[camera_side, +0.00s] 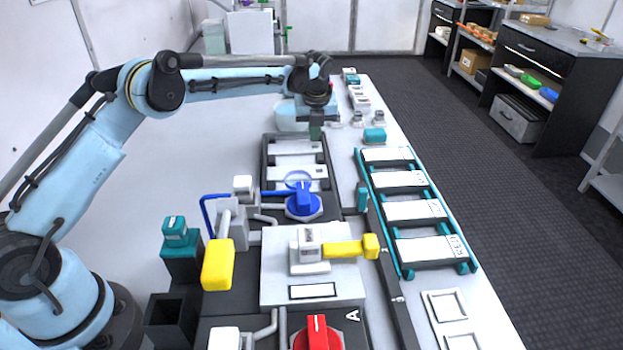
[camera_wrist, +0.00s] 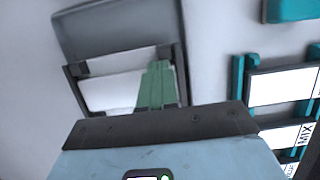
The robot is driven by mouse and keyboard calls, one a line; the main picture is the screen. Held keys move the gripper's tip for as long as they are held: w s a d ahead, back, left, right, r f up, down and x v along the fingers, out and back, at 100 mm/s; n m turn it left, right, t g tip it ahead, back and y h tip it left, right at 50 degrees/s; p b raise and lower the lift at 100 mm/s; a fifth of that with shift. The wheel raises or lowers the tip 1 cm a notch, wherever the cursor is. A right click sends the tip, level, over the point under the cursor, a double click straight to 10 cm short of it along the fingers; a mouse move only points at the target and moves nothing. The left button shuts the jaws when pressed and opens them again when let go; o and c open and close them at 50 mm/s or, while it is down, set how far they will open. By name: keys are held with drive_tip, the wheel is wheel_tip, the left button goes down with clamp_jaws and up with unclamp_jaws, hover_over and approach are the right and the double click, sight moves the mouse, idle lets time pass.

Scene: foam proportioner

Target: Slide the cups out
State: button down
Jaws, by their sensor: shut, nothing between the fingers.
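My gripper (camera_side: 316,132) points down over the far end of a dark tray (camera_side: 268,165) with white labelled panels. Its green fingers are together and empty; in the wrist view the fingertips (camera_wrist: 158,68) lie over the tray's white panels. Whether they touch the tray I cannot tell. Two small grey cup-like pieces (camera_side: 379,118) stand on the bench right of my gripper, apart from it. No other clear cups show, and the tray's far end is partly hidden by my wrist.
A blue valve handle (camera_side: 303,200), a yellow lever (camera_side: 350,248) and a red knob (camera_side: 317,335) stand nearer on the bench. A teal-railed rack (camera_side: 408,258) with white cards, one marked MIX, lies to the right. A teal block (camera_side: 374,135) stands behind it.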

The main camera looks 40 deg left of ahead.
sight(363, 190)
drive_tip(key=shift+s+d+r, duration=0.3)
drive_tip(key=shift+s+d, duration=0.55)
drive_tip(key=shift+s, duration=0.05)
drive_tip(key=v, duration=0.9)
drive_tip(key=c, duration=1.8)
unclamp_jaws()
drive_tip(key=shift+s+d+r, duration=0.1)
drive_tip(key=shift+d+r, duration=0.05)
drive_tip(key=shift+r, duration=0.2)
drive_tip(key=o, duration=0.7)
drive_tip(key=shift+g+h, duration=0.6)
drive_tip(key=shift+h, duration=0.1)
drive_tip(key=s+d, duration=0.1)
drive_tip(key=d, duration=0.2)
drive_tip(key=s+d+r, duration=0.1)
drive_tip(key=d, duration=0.2)
drive_tip(key=s+d, duration=0.1)
drive_tip(key=d, duration=0.3)
drive_tip(key=shift+s+r, duration=0.15)
drive_tip(key=shift+s, duration=0.1)
drive_tip(key=shift+o, duration=0.3)
drive_tip(key=s+d+g+h, duration=0.1)
drive_tip(key=s+d, duration=0.3)
drive_tip(key=d, duration=0.4)
drive_tip(key=shift+s+r, duration=0.35)
drive_tip(key=shift+r, duration=0.1)
wheel_tip(363, 190, down, 12)
drive_tip(key=shift+r, duration=0.1)
drive_tip(key=shift+c, duration=0.3)
clamp_jaws()
